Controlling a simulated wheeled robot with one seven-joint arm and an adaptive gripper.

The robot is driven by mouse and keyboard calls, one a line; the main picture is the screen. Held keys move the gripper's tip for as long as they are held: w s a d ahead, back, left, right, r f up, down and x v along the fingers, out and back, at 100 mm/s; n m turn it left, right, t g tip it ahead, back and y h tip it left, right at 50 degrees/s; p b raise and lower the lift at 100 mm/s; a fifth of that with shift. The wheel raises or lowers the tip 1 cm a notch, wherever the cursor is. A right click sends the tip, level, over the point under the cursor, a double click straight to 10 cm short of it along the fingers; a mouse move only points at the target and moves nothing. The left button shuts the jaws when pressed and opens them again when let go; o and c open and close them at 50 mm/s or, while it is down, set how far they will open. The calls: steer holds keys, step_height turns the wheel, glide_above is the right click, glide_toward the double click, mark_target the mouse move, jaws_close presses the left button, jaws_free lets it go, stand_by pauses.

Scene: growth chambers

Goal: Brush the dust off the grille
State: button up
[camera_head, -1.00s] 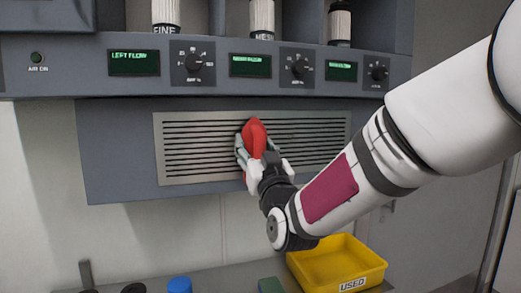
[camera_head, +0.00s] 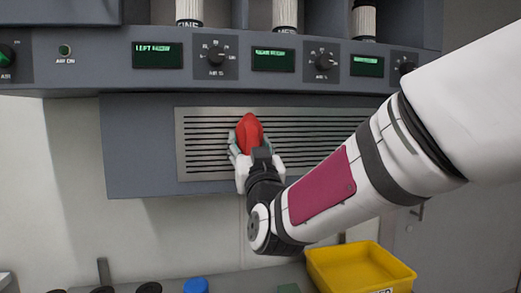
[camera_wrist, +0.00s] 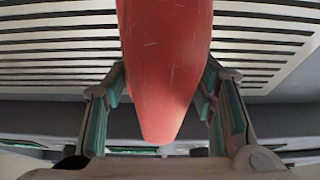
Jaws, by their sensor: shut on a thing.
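The grille (camera_head: 330,128) is a pale metal panel with dark horizontal slots, set in the grey cabinet front. It also shows behind the jaws in the wrist view (camera_wrist: 50,50). My gripper (camera_head: 247,150) is in front of the grille's left part. It is shut on a red tapered handle (camera_head: 250,130), which fills the middle of the wrist view (camera_wrist: 165,70) between the two fingers. The far end of the held thing, toward the grille, is hidden, so I cannot tell whether it touches the slots. No dust can be made out on the grille.
Above the grille runs a control panel with green displays (camera_head: 273,59) and knobs (camera_head: 216,58). Below, a yellow bin (camera_head: 360,270) stands on the bench at the right, with a blue cap (camera_head: 196,285) left of it. Open wall lies below the cabinet.

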mark_target(326, 126)
steer(key=shift+a, duration=0.25)
steer(key=shift+s+r+p, duration=0.1)
steer(key=shift+r+p, duration=0.4)
steer(key=shift+r, duration=0.65)
steer(key=shift+w+d+f+b, duration=0.1)
steer(key=shift+w+d+b, duration=0.65)
steer(key=shift+d, duration=1.1)
steer(key=shift+w+d+r+b, duration=0.1)
steer(key=shift+w+d+b, duration=0.35)
steer(key=shift+d+b, duration=0.95)
steer(key=shift+w+d+f+b, duration=0.1)
steer(key=shift+w+d+b, duration=0.4)
steer(key=shift+d, duration=1.75)
steer(key=shift+w+d+b, duration=0.3)
steer(key=shift+w+d, duration=0.15)
steer(key=shift+d, duration=1.05)
steer(key=shift+w+d+b, duration=0.25)
steer(key=shift+w+d, duration=0.2)
steer(key=shift+d, duration=1)
steer(key=shift+w+d+b, duration=0.3)
steer(key=shift+w+d, duration=0.15)
steer(key=shift+d, duration=1.05)
steer(key=shift+w+b, duration=0.1)
steer(key=shift+b, duration=0.2)
